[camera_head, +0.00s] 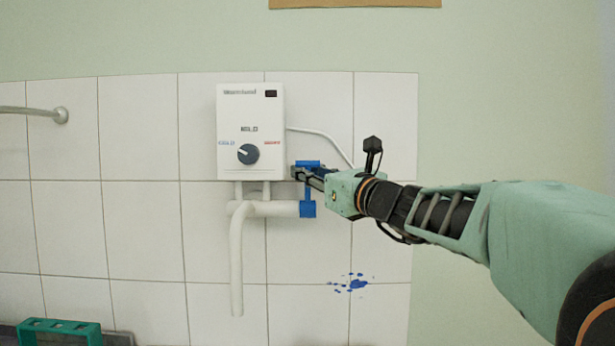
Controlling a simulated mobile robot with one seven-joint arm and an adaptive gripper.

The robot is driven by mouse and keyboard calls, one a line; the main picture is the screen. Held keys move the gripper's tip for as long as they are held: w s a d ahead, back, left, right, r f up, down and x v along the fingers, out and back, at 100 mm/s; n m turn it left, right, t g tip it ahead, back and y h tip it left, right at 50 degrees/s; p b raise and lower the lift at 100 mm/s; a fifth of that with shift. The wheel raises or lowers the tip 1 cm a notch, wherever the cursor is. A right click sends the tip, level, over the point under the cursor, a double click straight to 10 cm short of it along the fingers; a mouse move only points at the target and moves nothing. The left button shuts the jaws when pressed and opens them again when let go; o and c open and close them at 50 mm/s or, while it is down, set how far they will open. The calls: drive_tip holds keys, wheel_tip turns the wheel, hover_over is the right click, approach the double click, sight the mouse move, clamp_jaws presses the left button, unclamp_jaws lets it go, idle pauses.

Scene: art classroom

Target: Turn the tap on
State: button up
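The tap is on white pipework below a white wall-mounted water heater (250,103). Its blue handle (307,194) stands at the right end of the horizontal pipe, with a short blue bar at the top. A white spout (236,270) hangs down at the left, and no water shows below it. My gripper (303,174) reaches in from the right, its dark fingers overlapping the upper part of the blue handle. Whether the fingers touch the handle, or how far apart they are, cannot be told from this view.
The heater has a dark round knob (248,154) and a thin white cable (325,141) at its right. A metal rail (35,111) is on the tiled wall at left. A green rack (60,330) stands at bottom left. The wall below my gripper is clear apart from blue paint splashes (354,284).

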drive_tip(key=shift+s+r, duration=0.6)
drive_tip(key=shift+r, duration=0.2)
drive_tip(key=shift+f, duration=0.1)
drive_tip(key=shift+b+v, duration=0.45)
drive_tip(key=shift+v, duration=1.6)
drive_tip(key=r+v, duration=0.1)
drive_tip(key=v, duration=0.7)
drive_tip(key=shift+s+b, duration=0.2)
drive_tip(key=shift+b, duration=0.15)
drive_tip(key=shift+d+f, duration=0.1)
